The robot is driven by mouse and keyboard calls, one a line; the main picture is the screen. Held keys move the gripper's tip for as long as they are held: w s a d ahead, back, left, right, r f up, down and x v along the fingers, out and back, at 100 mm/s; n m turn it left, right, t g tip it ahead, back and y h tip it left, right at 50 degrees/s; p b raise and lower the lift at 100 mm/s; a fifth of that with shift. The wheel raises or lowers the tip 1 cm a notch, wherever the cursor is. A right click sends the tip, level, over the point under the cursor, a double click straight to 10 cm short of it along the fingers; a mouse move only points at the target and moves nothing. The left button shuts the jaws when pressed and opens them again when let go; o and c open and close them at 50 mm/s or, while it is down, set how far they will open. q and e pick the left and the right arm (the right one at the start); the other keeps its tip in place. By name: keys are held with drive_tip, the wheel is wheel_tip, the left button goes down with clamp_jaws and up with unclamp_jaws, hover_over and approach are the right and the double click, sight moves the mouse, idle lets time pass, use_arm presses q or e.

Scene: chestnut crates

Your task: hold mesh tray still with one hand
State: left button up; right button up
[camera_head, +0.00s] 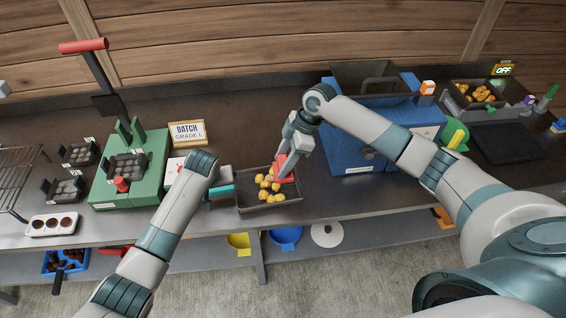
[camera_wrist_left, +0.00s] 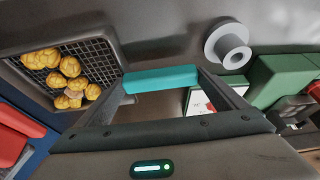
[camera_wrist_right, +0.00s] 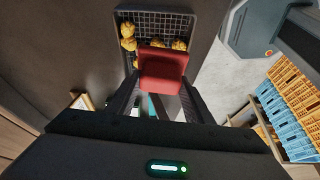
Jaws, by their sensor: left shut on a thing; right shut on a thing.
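The dark mesh tray (camera_head: 270,206) lies on the bench and holds several yellow chestnuts (camera_head: 266,187). My left gripper (camera_head: 219,188) is shut on the tray's teal handle (camera_wrist_left: 160,79) at its left side. The tray's mesh floor and grey rim (camera_wrist_left: 105,30) show in the left wrist view. My right gripper (camera_head: 291,160) is shut on a red tool (camera_wrist_right: 163,68), held over the back right part of the tray, close to the chestnuts. I cannot tell whether the red tool touches them.
A green machine (camera_head: 135,178) stands left, and a blue machine (camera_head: 352,150) stands right behind my right arm. A sign reading BATCH GRADE 1 (camera_head: 187,133) stands behind. A white holder (camera_head: 53,224) is at left. A lower shelf runs below the bench front.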

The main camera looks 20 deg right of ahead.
use_arm(q)
drive_tip(key=o, duration=1.3)
drive_tip(key=shift+c, duration=0.2)
drive_tip(key=v, duration=1.2)
